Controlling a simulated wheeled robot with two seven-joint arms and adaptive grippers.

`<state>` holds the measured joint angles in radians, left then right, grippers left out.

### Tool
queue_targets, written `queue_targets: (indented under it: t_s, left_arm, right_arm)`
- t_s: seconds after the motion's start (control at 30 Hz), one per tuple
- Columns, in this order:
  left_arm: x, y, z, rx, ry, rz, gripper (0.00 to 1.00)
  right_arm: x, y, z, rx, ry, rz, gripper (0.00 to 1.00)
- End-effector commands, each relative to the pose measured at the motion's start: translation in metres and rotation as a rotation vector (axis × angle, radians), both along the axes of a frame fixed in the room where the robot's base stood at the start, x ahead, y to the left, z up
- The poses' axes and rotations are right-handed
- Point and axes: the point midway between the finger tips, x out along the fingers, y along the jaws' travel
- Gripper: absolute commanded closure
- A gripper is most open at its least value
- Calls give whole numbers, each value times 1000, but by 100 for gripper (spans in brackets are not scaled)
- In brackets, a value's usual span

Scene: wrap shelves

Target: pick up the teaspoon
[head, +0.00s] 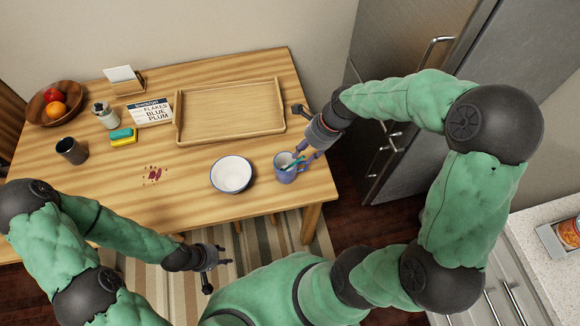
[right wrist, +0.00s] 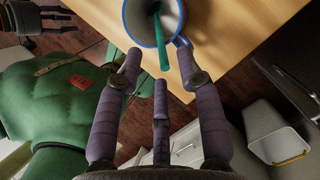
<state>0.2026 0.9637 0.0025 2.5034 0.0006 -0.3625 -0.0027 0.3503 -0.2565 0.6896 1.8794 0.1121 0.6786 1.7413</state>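The teaspoon (head: 293,164) has a teal handle. In the right wrist view the teaspoon handle (right wrist: 162,48) sticks out over the rim of the mug (right wrist: 135,32) toward my fingers. My right gripper (head: 306,154) is right beside the mug; in its wrist view the right gripper (right wrist: 160,75) has its fingers spread, with the handle's end between their tips and no clear contact. My left gripper (head: 218,266) is spread and empty, in front of the table edge.
A white bowl (head: 231,188) with a blue rim stands left of the mug. A wooden tray (head: 228,108) lies behind it. A fridge (head: 430,120) is at right.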

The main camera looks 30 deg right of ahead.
Motion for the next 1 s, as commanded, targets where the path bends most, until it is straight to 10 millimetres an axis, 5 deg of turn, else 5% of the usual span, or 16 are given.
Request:
queue_targets:
  t_s: [0.27, 0.53, 0.7, 1.0]
  left_arm:
    - [0, 0, -23, 0, 0, 0, 60]
    - [0, 0, -22, 0, 0, 0, 60]
    - [0, 0, -22, 0, 0, 0, 60]
    - [0, 0, -22, 0, 0, 0, 60]
  right_arm:
    - [8, 14, -37, 0, 2, 2, 62]
    - [9, 15, -40, 0, 0, 1, 62]
    - [9, 15, -40, 0, 0, 1, 99]
    - [9, 15, -40, 0, 0, 1, 100]
